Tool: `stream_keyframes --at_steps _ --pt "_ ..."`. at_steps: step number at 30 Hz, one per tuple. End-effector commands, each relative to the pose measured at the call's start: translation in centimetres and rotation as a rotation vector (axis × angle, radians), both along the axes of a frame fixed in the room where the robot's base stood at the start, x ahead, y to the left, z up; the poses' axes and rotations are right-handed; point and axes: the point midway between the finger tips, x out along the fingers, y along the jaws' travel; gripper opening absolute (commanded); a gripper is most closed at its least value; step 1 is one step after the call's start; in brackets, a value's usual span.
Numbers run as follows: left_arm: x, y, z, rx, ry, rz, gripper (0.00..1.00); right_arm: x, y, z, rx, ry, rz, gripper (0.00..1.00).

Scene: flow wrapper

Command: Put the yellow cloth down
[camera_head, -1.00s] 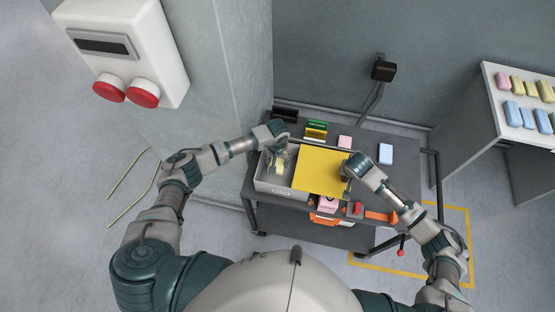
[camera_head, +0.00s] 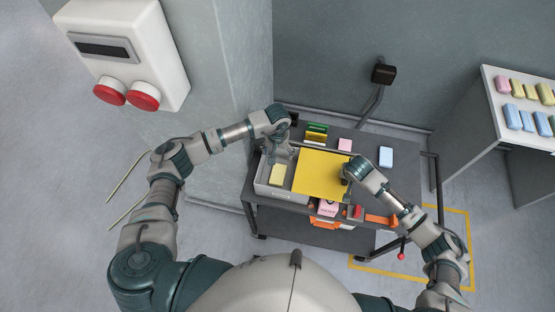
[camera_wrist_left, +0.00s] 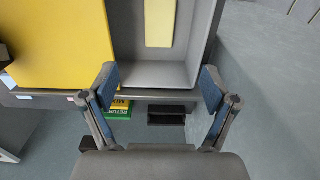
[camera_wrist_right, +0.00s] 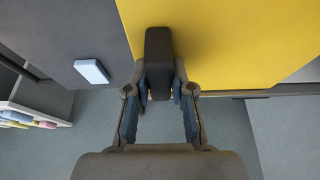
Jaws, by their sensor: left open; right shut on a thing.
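The pale yellow cloth (camera_head: 277,174) lies in the open left part of a grey bin (camera_head: 272,191) on the cart. It also shows on the bin floor in the left wrist view (camera_wrist_left: 160,22). My left gripper (camera_head: 277,148) is open and empty at the bin's far edge, apart from the cloth. In the left wrist view its fingers (camera_wrist_left: 159,76) are spread with nothing between them. A flat yellow panel (camera_head: 320,172) covers the bin's right part. My right gripper (camera_wrist_right: 163,90) is shut on the panel's dark handle (camera_wrist_right: 158,50); in the head view my wrist hides this grip.
The dark cart top (camera_head: 405,165) holds a blue block (camera_head: 386,157), a pink block (camera_head: 345,144) and green and yellow signs (camera_head: 316,132) behind the bin. A side table (camera_head: 488,85) with several coloured blocks stands right. A wall is close on the left.

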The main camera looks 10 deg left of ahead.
Motion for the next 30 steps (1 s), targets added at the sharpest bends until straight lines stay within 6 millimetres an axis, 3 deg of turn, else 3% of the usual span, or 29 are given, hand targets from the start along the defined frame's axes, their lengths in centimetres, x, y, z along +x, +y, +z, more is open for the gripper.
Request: stream_keyframes --at_steps 3,8,20,30 --pt "0.1 0.0 2.2 0.001 -0.003 0.0 0.86 -0.1 -0.2 -0.2 -0.004 0.004 -0.002 0.0" --pt "0.0 0.0 3.8 0.0 -0.001 0.0 0.86 -0.1 -0.2 -0.2 -0.004 0.004 -0.002 0.0" --pt "0.0 0.0 4.2 0.0 0.0 0.001 0.86 -0.1 -0.1 -0.1 -0.004 0.004 -0.002 0.0" --pt "0.0 0.0 4.9 0.0 0.0 0.001 0.86 -0.1 2.6 -0.1 -0.004 0.005 -0.002 0.0"
